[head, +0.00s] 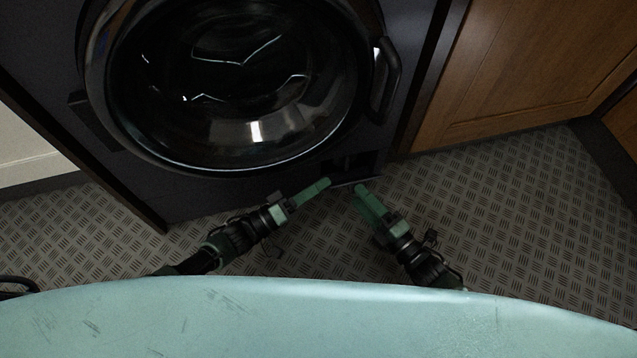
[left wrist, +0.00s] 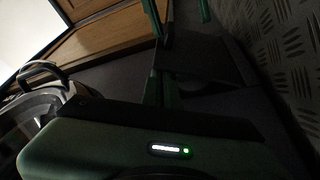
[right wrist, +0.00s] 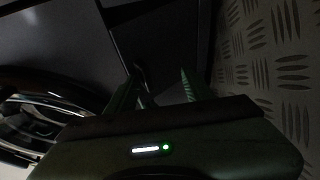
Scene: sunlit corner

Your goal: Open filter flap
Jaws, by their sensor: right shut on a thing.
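The filter flap (head: 352,181) is a small dark panel low at the right of the black washing machine (head: 190,185). It appears tilted outward, with a dark recess (head: 345,165) showing above it. My right gripper (head: 361,188) is at the flap's right end and shut on it; its green fingers (right wrist: 158,88) stand apart in the right wrist view, with dark material between them. My left gripper (head: 327,181) is just left of the flap, its fingers close together and seemingly empty. In the left wrist view they are dim (left wrist: 164,90); contact with the flap cannot be told.
The round glass door (head: 235,85) with its handle (head: 386,78) is above the grippers. A wooden cabinet (head: 535,75) stands to the right. The patterned floor (head: 510,220) is clear at right. A pale green curved surface (head: 300,320) fills the bottom of the head view.

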